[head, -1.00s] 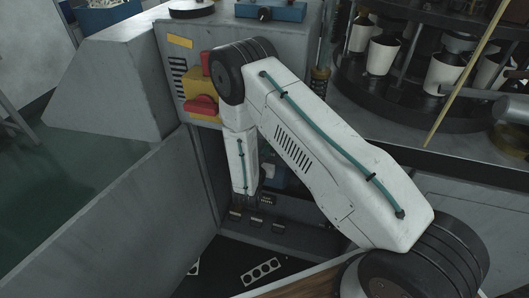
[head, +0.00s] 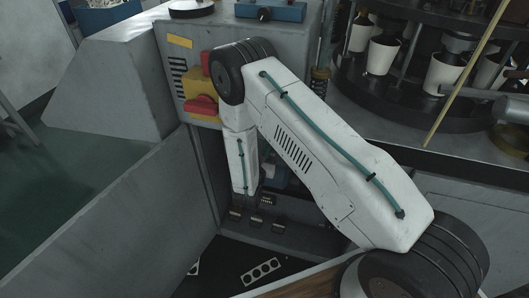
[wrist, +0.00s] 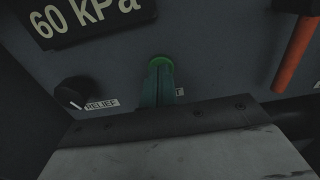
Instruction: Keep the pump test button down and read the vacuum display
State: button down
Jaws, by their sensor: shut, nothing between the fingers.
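The vacuum display (wrist: 88,20) is a dark panel at the top left of the wrist view and reads "60 kPa" in pale figures; the frame cuts off its upper edge. A green button (wrist: 161,57) shows on the grey panel, just beyond my gripper. My gripper (wrist: 160,66) has its teal fingers shut together with nothing between them, and the tips appear to touch the button. They cover most of it, so how far it is pressed in cannot be seen. In the head view my arm reaches down into the open cabinet and the fingers cannot be made out.
A black knob (wrist: 73,91) marked "RELIEF" is left of the fingers. An orange-red bar (wrist: 294,54) stands at right. In the head view, a red switch on a yellow box (head: 202,106) and the machine with white cups (head: 382,55) flank my arm. A grey panel (head: 120,215) bounds the left.

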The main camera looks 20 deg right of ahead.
jog(key=shift+w+d+r, duration=0.15)
jog(key=shift+w+r, duration=0.2)
jog(key=v, duration=1.4)
jog(key=shift+s+f, duration=0.3)
jog(key=shift+s, duration=0.05)
